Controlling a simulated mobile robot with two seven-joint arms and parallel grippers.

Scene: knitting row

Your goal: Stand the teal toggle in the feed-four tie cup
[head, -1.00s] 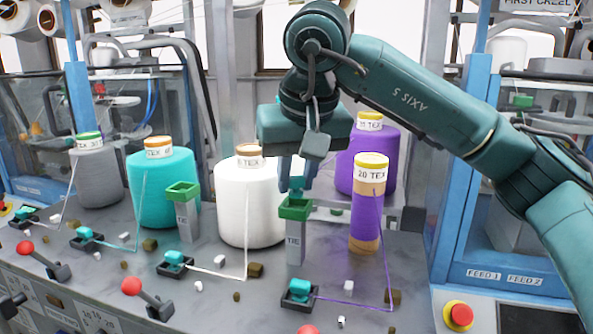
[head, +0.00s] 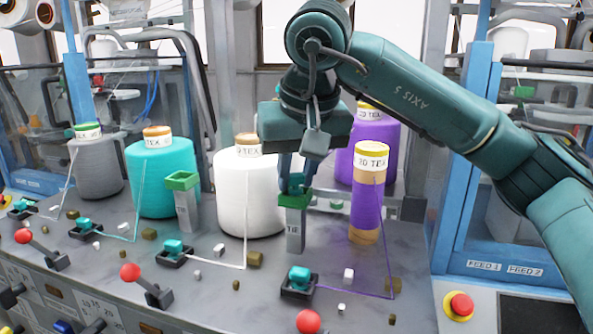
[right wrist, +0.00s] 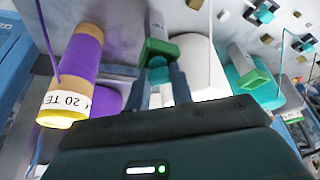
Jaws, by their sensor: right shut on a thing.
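My right gripper (head: 296,180) is shut on the teal toggle (head: 297,181), fingers pointing down. The toggle is mostly hidden by the fingers. It is at the mouth of a grey tie post's green-rimmed cup (head: 294,201), beside the 20 TEX purple cone; its lower end seems to be inside the rim. In the right wrist view the fingers (right wrist: 167,78) reach to this green cup (right wrist: 158,48); I cannot tell there how deep the toggle sits. A second green-rimmed cup (head: 182,180) stands further left, between the teal and white cones. My left gripper is not in view.
The purple 20 TEX cone (head: 366,205) stands close right of the cup, the white cone (head: 245,200) close left. Teal blocks on black bases, one in front (head: 299,277), hold thin yarns. Red-knobbed levers (head: 130,272) line the front edge. A red stop button (head: 460,306) is at right.

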